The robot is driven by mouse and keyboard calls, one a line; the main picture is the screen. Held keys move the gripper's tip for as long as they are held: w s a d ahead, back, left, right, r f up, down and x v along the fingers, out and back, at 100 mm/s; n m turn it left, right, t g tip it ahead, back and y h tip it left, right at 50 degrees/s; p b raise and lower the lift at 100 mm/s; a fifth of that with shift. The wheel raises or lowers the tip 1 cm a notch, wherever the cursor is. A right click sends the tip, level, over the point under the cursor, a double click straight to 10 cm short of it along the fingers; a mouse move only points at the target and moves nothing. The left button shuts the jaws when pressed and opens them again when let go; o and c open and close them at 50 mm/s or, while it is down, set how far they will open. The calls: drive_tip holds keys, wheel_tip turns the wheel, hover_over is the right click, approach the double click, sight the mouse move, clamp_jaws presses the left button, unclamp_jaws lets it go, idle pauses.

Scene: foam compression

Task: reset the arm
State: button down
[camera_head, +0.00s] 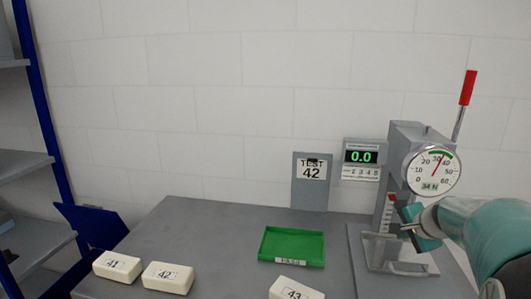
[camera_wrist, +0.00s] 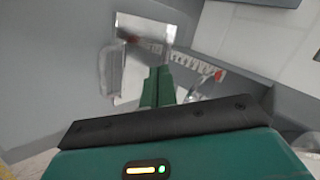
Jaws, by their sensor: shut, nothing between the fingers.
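My gripper (camera_head: 418,230) is at the right in the head view, in front of the lower part of the grey press (camera_head: 408,140). In the wrist view its green fingers (camera_wrist: 158,86) are together with nothing between them. The press has a round dial (camera_head: 432,170) with a red needle and a "34 N" readout, and a lever with a red handle (camera_head: 467,88) pointing up. My gripper and arm hide part of the press's lower right side.
White blocks marked 41 (camera_head: 118,267), 42 (camera_head: 168,279) and 43 (camera_head: 293,291) lie along the table's front. A green tray (camera_head: 291,246) lies mid-table. Behind stand a "TEST 42" sign (camera_head: 312,172) and a display (camera_head: 361,157) reading 0.0. Blue-framed shelves (camera_head: 25,165) stand left.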

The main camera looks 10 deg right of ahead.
drive_tip(key=s+a+r+n+g+y, duration=0.15)
drive_tip(key=s+a+n, duration=0.3)
drive_tip(key=a, duration=0.45)
drive_tip(key=s+a+r+n, duration=0.25)
drive_tip(key=s+a, duration=0.25)
drive_tip(key=a, duration=0.4)
drive_tip(key=s+a+f+n, duration=0.1)
drive_tip(key=s+a+n, duration=0.3)
drive_tip(key=s, duration=0.4)
drive_tip(key=s+a+f+n+g, duration=0.1)
drive_tip(key=s+a+n, duration=0.3)
drive_tip(key=s, duration=0.4)
drive_tip(key=shift+a+f+n+h, duration=0.3)
drive_tip(key=shift+a+f+h, duration=0.25)
drive_tip(key=shift+a, duration=0.3)
drive_tip(key=shift+d+g, duration=0.1)
drive_tip(key=shift+g, duration=0.15)
